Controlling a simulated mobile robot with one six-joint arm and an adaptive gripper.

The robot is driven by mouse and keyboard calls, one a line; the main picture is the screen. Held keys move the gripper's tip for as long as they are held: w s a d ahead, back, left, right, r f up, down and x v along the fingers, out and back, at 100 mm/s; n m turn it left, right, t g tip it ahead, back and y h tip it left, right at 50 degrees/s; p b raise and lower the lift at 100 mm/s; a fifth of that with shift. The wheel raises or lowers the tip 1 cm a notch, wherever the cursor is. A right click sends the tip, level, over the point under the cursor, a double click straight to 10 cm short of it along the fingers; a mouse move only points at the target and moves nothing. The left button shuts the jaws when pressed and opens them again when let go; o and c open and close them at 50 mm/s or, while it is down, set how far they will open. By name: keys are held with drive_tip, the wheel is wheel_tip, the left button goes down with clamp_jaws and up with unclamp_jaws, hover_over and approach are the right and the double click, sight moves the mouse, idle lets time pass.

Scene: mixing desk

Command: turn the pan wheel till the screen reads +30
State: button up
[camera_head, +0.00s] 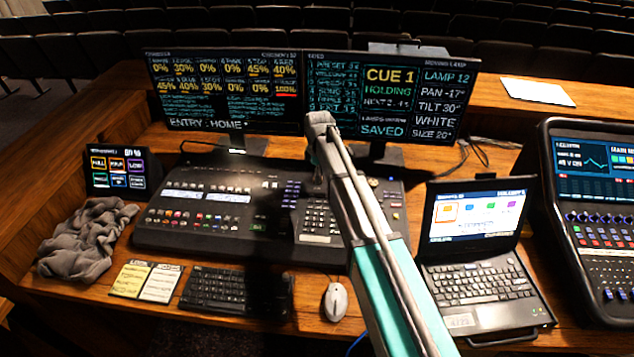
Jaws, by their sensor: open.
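The right monitor (437,105) shows LAMP 12, and its pan line reads PAN -17°. Below it are TILT 30°, WHITE and SIZE 20°, and to the left CUE 1, HOLDING and SAVED. The black lighting desk (215,240) lies flat below the monitors, with buttons, small displays and a keypad. Small controls show at its right end, partly behind my arm; I cannot tell which is the pan wheel. My arm reaches from the lower right up to a bend over the desk, just before the monitors. My gripper is not visible; the arm hides what is beyond the bend.
The left monitor (225,88) stands at the back. A laptop (475,290) and a second console (600,235) are at the right. A grey cloth (85,240), notes (147,281), a keyboard (215,290) and a mouse (335,302) lie along the front. Paper (537,91) lies on the back ledge.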

drive_tip(key=shift+f+b, duration=0.6)
drive_tip(key=shift+f, duration=0.3)
drive_tip(key=c, duration=1.1)
